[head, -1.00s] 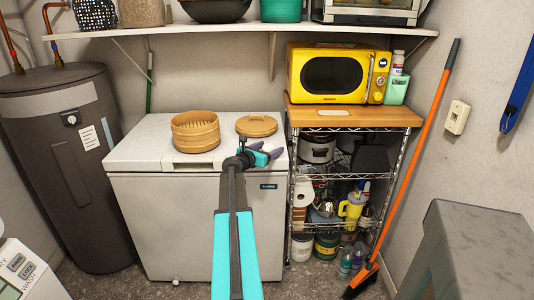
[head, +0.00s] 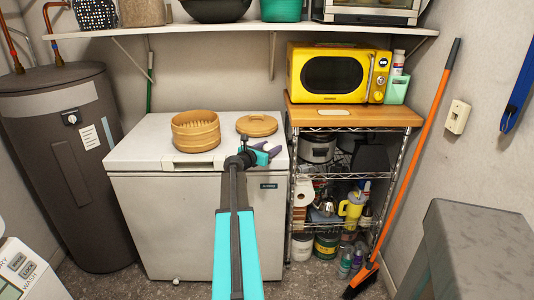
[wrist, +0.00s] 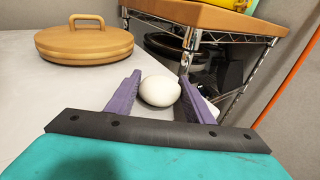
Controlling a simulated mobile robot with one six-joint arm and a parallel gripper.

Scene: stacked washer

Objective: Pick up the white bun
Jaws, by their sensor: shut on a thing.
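The white bun (wrist: 160,91) is smooth and rounded, and sits between the two purple fingers in the wrist view. My gripper (wrist: 160,80) is shut on it, a finger at each side. In the head view my gripper (head: 266,152) is over the right front part of the white chest freezer's top (head: 141,148), and I cannot make out the bun there. I cannot tell whether the bun's underside touches the freezer top.
A round bamboo steamer basket (head: 196,132) and its lid (head: 257,125), which has a handle, lie on the freezer. A wire shelf rack with a wooden top (head: 352,115) and a yellow microwave (head: 338,74) stands close on the right. A wall shelf (head: 235,28) hangs above.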

